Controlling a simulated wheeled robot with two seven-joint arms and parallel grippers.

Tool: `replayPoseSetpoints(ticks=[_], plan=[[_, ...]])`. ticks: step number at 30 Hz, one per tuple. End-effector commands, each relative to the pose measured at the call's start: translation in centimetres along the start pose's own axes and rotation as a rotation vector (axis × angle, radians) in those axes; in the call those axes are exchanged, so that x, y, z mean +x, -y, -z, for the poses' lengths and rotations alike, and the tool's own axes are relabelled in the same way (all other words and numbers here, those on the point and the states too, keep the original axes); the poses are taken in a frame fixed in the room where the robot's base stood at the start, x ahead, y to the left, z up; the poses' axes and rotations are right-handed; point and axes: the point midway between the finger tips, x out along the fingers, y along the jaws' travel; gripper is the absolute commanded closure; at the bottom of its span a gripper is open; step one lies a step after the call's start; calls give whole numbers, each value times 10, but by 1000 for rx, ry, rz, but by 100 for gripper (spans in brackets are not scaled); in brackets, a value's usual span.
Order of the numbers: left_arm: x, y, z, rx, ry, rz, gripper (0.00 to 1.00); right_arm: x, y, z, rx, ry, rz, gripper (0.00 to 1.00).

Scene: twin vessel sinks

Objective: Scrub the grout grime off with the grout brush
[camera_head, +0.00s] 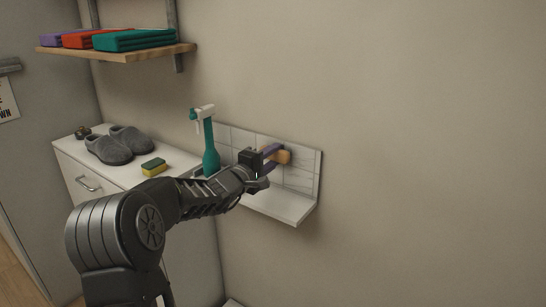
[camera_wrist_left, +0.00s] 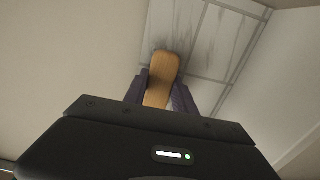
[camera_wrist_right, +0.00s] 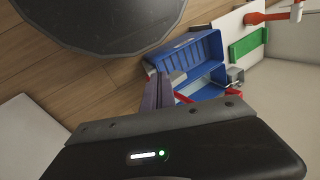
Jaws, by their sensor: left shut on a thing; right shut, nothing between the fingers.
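The grout brush (camera_head: 284,157) shows as a tan wooden block in my left gripper (camera_head: 270,155), against the tiled panel on the wall. In the left wrist view the brush (camera_wrist_left: 163,77) is between the two fingers of the left gripper (camera_wrist_left: 160,92), its far end close to the tiles. Dark grey grime (camera_wrist_left: 178,42) streaks the tiles (camera_wrist_left: 212,62) around and beyond the brush tip. I cannot tell whether the bristles touch, as they are hidden. My right gripper (camera_wrist_right: 162,92) is shut and empty, in the right wrist view only, away from the panel.
A teal spray bottle (camera_head: 211,150) stands left of the panel. A yellow-green sponge (camera_head: 154,167) and grey slippers (camera_head: 123,145) lie on the white cabinet (camera_head: 82,150). A shelf (camera_head: 120,54) holds folded towels. A blue toolbox (camera_wrist_right: 188,62) is below the right gripper. The wall right of the panel is bare.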

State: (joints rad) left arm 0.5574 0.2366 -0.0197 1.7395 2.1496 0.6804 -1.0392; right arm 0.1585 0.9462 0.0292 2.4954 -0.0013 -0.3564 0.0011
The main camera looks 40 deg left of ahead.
Motion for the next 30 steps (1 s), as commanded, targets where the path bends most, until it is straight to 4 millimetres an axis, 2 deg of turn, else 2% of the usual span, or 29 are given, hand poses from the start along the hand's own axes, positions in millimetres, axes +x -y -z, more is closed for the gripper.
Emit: replayPoseSetpoints(ticks=[18, 30], plan=[[-1, 0, -24, 1, 3, -4, 100, 28, -11, 0, 0, 0, 0, 100], [-2, -1, -26, 0, 1, -1, 100, 28, -11, 0, 0, 0, 0, 100]])
